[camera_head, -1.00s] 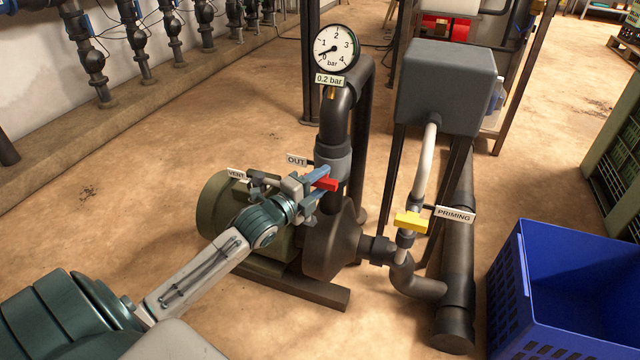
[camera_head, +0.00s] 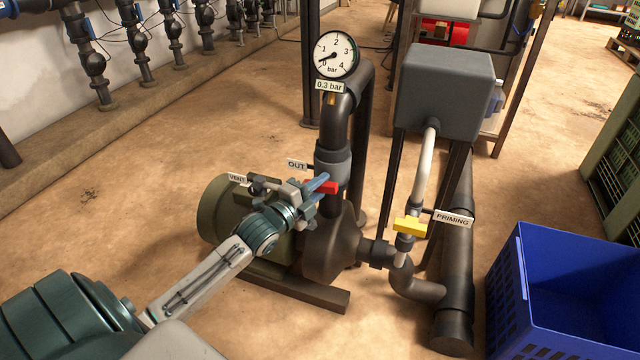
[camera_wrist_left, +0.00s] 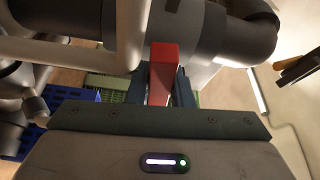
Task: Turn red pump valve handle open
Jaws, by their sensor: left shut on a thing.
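The red valve handle (camera_head: 322,187) sits on the dark vertical outlet pipe of the pump, beside the OUT label (camera_head: 297,164). My left gripper (camera_head: 318,188) reaches it from the left and is shut on it. In the left wrist view the red handle (camera_wrist_left: 162,72) stands between the two fingers, with the grey pipe fitting behind it. Part of the handle is hidden by the fingers in the head view. The round gauge (camera_head: 335,54) above has a tag reading 0.3 bar (camera_head: 329,87). My right gripper is not in view.
A yellow handle (camera_head: 409,225) with a PRIMING label (camera_head: 452,219) is right of the pump. A small VENT valve label (camera_head: 237,178) is close behind my left wrist. A grey tank (camera_head: 446,88) and a blue crate (camera_head: 515,290) stand at right.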

